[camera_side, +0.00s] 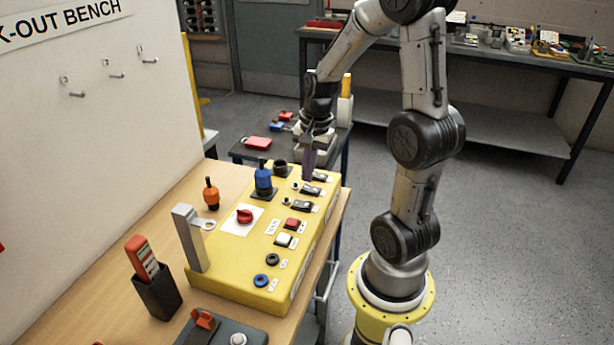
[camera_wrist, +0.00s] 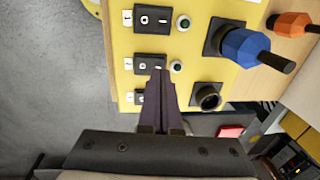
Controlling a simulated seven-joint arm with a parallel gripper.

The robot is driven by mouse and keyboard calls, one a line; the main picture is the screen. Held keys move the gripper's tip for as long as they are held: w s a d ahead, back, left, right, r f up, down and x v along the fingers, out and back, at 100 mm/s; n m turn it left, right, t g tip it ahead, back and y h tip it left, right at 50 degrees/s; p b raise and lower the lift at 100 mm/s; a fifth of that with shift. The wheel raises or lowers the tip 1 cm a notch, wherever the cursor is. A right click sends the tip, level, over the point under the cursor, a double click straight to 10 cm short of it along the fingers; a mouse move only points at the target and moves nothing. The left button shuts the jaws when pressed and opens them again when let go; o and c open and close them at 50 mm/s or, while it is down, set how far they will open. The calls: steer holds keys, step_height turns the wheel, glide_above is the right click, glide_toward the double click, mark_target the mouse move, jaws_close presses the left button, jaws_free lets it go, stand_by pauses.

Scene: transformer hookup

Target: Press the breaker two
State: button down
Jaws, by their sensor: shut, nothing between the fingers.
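The yellow panel box (camera_side: 222,272) stands on the bench and carries a row of black rocker breakers. The tags are too small to read surely. My gripper (camera_side: 307,177) is shut and empty, pointing down at the far end of the row. In the wrist view its fingertips (camera_wrist: 158,74) overlap the right part of the middle breaker. Whether they touch it cannot be told.
A blue plug (camera_side: 263,180) and a black round socket (camera_side: 281,169) stand beside the breakers. Small green-black lamps (camera_wrist: 177,67) sit next to the breakers. A red knob (camera_side: 244,216), a grey post (camera_side: 188,238) and an orange-topped plug (camera_side: 211,193) are farther left.

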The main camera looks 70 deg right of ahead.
steer(key=shift+w+f, duration=0.1)
steer(key=shift+f, duration=0.75)
steer(key=shift+f, duration=0.2)
steer(key=shift+s+r, duration=0.25)
steer(key=shift+s, duration=0.5)
